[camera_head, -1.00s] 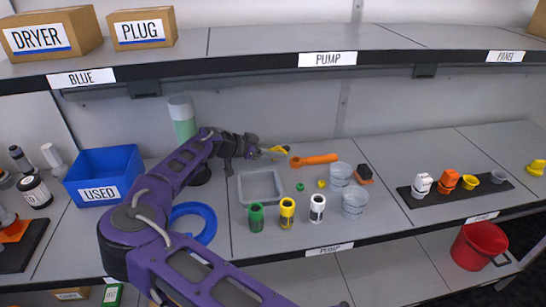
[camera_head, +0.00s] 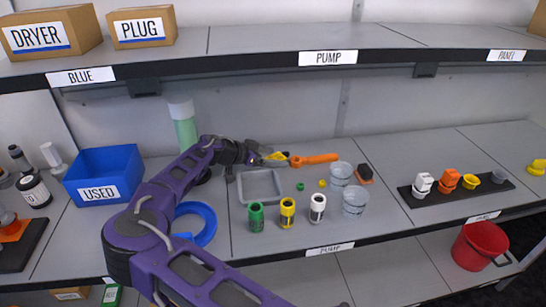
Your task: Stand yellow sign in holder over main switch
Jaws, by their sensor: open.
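A small yellow piece (camera_head: 276,156) shows at my gripper (camera_head: 276,160), on the back part of the middle shelf. It may be the yellow sign; its face cannot be read. My gripper is open, its fingers close around or beside this piece; I cannot tell whether they touch it. An orange tool with a long handle (camera_head: 318,159) lies just right of the fingertips. A small black block on an orange base (camera_head: 364,173) stands farther right. I cannot tell which thing is the main switch or its holder.
A grey tray (camera_head: 240,190) lies below my gripper. Green, yellow and white cylinders (camera_head: 288,212) stand in front. Clear cups (camera_head: 355,201), a blue bin (camera_head: 104,175), a blue ring (camera_head: 212,226) and a black strip with several fittings (camera_head: 458,187) surround the area. The upper shelf overhangs the back.

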